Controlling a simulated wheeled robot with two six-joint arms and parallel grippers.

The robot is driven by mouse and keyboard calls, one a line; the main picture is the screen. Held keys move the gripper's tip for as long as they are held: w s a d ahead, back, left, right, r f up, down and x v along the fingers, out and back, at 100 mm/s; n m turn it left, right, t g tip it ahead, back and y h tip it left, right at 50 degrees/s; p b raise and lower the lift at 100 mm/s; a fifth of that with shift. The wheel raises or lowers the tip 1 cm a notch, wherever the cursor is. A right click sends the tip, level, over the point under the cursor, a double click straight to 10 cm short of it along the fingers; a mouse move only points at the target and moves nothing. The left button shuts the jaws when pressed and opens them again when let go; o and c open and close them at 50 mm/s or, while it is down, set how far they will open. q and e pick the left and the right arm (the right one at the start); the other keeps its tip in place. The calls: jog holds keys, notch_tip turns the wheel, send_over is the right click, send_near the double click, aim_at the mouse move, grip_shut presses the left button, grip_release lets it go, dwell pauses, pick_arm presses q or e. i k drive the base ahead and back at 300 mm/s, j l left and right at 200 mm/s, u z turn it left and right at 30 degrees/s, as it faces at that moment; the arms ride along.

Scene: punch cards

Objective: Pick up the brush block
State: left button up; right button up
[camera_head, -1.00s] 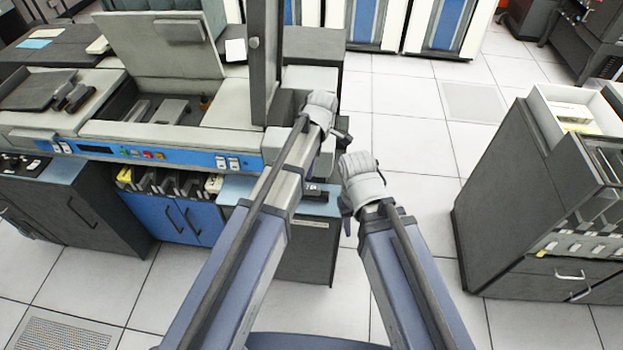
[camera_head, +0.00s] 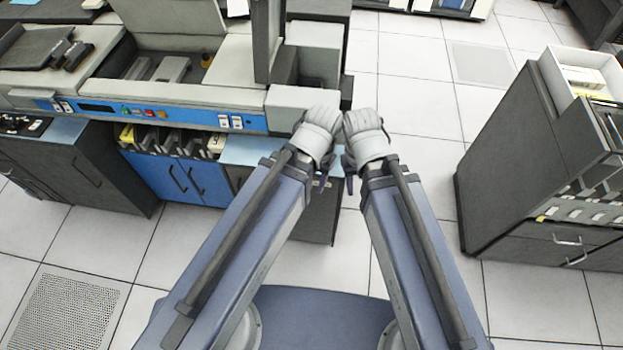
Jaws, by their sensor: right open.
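I cannot pick out the brush block for certain. Small dark blocks (camera_head: 66,52) lie on the flat dark plate at the machine's upper left, but I cannot tell whether one of them is it. My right gripper (camera_head: 349,178) is open, pointing down over the right end of the low blue-topped shelf. My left gripper (camera_head: 323,182) is close beside it on the left, mostly hidden by its own wrist, so its jaws do not show clearly. The two wrists nearly touch and cover the shelf top below them.
The grey card machine (camera_head: 170,110) with a blue control panel stands ahead and left. Blue doors (camera_head: 175,178) and a row of card slots are under it. A dark cabinet (camera_head: 540,160) with a tray of cards stands at right. The tiled floor (camera_head: 420,110) between is clear.

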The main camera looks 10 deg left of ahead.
aim_at(57, 52)
jog(key=u, duration=1.7)
jog(key=i+j+z, duration=0.2)
jog(key=i+j, duration=0.15)
jog(key=i+j+z, duration=0.2)
jog(key=i+j, duration=0.2)
jog(key=i+j+z, duration=0.2)
jog(key=i+j, duration=0.25)
jog(key=i+j+z, duration=0.2)
jog(key=i+j, duration=0.15)
jog(key=j, duration=0.25)
